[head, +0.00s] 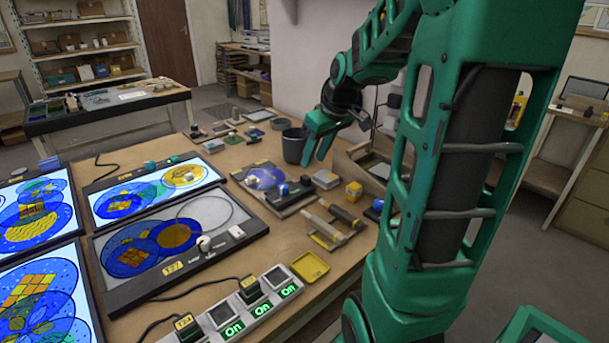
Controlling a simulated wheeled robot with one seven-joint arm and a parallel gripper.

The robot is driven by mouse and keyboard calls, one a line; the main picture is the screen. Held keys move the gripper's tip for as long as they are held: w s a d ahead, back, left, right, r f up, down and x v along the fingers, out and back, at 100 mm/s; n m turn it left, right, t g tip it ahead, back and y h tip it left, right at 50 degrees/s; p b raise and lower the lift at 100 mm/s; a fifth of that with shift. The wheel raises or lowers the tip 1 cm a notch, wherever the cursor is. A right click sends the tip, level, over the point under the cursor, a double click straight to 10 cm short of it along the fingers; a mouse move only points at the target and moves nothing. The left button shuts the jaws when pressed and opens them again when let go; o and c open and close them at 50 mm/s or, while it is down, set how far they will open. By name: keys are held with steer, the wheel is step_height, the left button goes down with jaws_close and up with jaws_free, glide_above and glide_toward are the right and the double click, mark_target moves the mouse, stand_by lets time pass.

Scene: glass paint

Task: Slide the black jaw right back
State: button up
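A small clamping fixture (243,173) lies on the wooden bench with a round blue-violet glass piece (265,179) on it. A dark bar with blue-topped knobs, which looks like the black jaw (295,190), stands at the fixture's right side, beside the glass. Whether it touches the glass is too small to tell. My green gripper (315,160) hangs above the bench behind and right of the fixture, fingers pointing down, apart from the jaw. The fingers look parted, with nothing seen between them.
A dark grey cup (293,146) stands close left of my gripper. A yellow block (353,191), wooden-handled tools (328,233) and a yellow tray (310,267) lie to the front right. Lit panels (150,190) with painted glass fill the left. A switch strip (240,305) lies at the front.

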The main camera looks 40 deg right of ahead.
mark_target(306, 176)
steer(key=x, duration=0.8)
